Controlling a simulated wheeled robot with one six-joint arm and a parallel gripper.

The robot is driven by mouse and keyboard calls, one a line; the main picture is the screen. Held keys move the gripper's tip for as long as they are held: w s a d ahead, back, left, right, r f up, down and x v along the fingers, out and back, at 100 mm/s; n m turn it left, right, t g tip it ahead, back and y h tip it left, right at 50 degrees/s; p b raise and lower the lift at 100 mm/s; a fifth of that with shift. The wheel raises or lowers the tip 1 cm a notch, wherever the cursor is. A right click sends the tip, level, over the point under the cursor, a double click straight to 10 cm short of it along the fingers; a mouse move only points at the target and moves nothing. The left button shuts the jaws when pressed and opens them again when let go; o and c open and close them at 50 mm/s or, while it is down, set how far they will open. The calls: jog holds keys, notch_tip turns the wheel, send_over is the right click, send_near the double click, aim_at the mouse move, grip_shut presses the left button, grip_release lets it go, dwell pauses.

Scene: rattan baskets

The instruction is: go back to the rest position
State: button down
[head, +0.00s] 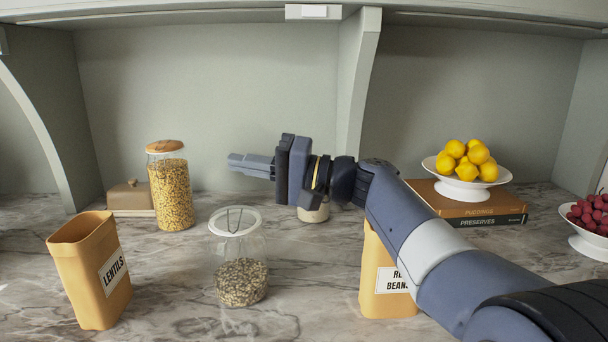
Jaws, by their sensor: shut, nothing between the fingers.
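My gripper (250,165) is in the head view, left of the middle, at the end of my arm reaching in from the lower right. Its fingers are shut with nothing between them and point left. It is in the air above the marble counter (180,290), behind and above a glass jar of grey-brown seeds (241,282) and to the right of a tall jar of yellow grains (171,192). My arm hides part of a yellow container labelled beans (378,285) and part of a small pale jar (314,213).
A yellow container labelled lentils (92,275) stands open at the left. A covered dish (130,198) is behind it. A bowl of lemons (466,188) sits on stacked books (465,206) at the right. A bowl of red fruit (588,243) is at the far right. A shelf divider (354,85) rises behind my gripper.

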jog(key=shift+s+f+b, duration=0.25)
jog(key=shift+f+b, duration=0.05)
jog(key=shift+b, duration=0.15)
jog(key=s+d, duration=0.1)
jog(key=d, duration=0.7)
jog(key=a, duration=0.2)
jog(key=w+a+p, duration=0.1)
jog(key=a, duration=0.2)
jog(key=a+r, duration=0.1)
jog(key=a, duration=0.2)
jog(key=shift+w, duration=0.15)
jog(key=shift+w+r+p, duration=0.2)
jog(key=shift+w+p, duration=0.45)
jog(key=shift+p, duration=0.4)
jog(key=w+a+f+m+h+p, duration=0.1)
jog(key=w+f+m+h+p, duration=0.2)
jog(key=p, duration=2.3)
jog(key=w+m, duration=0.5)
jog(key=w, duration=0.2)
jog(key=shift+a+m+g, duration=0.35)
jog(key=shift+m+g, duration=0.05)
